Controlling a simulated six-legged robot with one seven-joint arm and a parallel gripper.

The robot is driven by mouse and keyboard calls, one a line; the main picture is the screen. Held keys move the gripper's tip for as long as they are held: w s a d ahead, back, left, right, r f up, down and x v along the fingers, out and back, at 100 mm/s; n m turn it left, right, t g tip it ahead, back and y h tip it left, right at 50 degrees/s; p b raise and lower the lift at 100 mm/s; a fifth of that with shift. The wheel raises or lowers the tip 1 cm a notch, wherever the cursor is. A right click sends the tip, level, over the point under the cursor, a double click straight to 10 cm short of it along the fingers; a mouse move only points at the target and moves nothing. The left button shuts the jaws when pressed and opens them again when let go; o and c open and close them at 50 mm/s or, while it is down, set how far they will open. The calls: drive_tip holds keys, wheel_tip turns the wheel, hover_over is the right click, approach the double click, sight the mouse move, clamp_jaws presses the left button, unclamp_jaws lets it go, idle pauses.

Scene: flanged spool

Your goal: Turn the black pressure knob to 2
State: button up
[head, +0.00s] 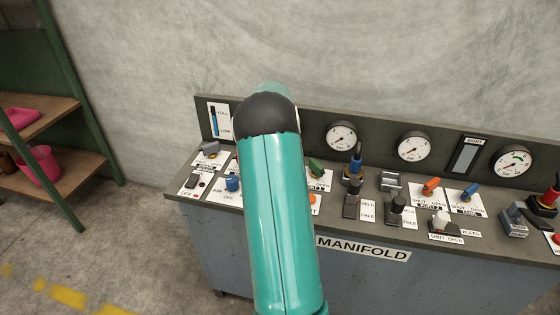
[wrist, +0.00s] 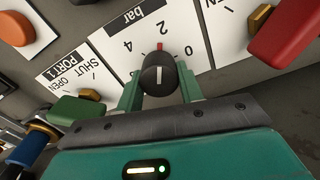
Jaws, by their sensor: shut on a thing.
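In the wrist view the black pressure knob (wrist: 158,78) stands on a white dial plate (wrist: 112,62) marked in bar. The figures 4, 2 and 0 show upside down around it. My gripper (wrist: 160,88) is shut on the knob, one green finger on each side. In the head view my teal arm hides the knob and the gripper.
A green lever (wrist: 78,110) lies close left of my gripper, and a red handle (wrist: 285,28) is at the upper right. The manifold bench (head: 370,275) carries several levers, gauges and a blue knob (head: 233,184). A shelf with pink bins (head: 40,165) stands at left.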

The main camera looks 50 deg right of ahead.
idle(0.3)
drive_tip(key=o, duration=1)
drive_tip(key=shift+r, duration=0.1)
wheel_tip(320, 180, up, 14)
idle(0.5)
